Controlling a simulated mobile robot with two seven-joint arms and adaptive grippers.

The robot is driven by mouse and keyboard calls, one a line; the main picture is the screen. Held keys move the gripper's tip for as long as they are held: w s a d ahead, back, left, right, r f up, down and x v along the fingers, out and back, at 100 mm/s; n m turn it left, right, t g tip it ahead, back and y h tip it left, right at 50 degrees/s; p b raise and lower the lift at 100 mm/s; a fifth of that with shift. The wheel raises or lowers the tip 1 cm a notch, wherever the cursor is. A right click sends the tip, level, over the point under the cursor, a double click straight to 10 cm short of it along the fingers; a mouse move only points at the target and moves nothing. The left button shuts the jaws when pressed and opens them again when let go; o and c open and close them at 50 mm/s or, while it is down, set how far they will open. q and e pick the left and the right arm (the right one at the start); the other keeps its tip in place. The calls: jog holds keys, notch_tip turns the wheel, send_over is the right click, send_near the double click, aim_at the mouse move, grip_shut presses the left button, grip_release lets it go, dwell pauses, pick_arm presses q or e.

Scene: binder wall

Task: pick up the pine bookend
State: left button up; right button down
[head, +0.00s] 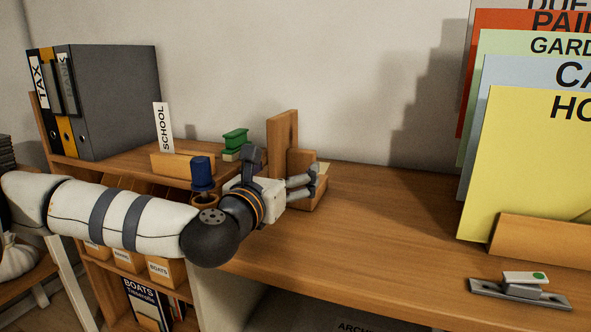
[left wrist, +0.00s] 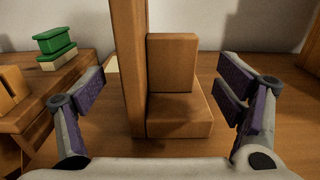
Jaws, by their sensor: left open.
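The pine bookend (head: 284,132) stands upright on the wooden desk top, a tall panel with a stepped block at its foot. My left gripper (head: 302,182) is in front of it and hides part of its lower block in the head view. In the left wrist view the bookend (left wrist: 178,117) is between the two spread fingers of my left gripper (left wrist: 165,88), its tall panel nearer the left finger. The gripper is open, with visible gaps on both sides of the bookend. My right gripper is not in view.
A green object (head: 235,138), also in the left wrist view (left wrist: 56,42), stands left of the bookend. A blue-topped object (head: 202,173) is close behind my left forearm. Folders (head: 520,160) and a metal punch (head: 520,290) are at right. The desk between is clear.

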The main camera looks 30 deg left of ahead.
aim_at(295, 162)
pick_arm(q)
jog(key=x, duration=0.6)
jog(key=shift+w+d+r, duration=0.1)
jog(key=shift+d, duration=0.05)
jog(key=shift+r, duration=0.1)
jog(key=c, duration=1.8)
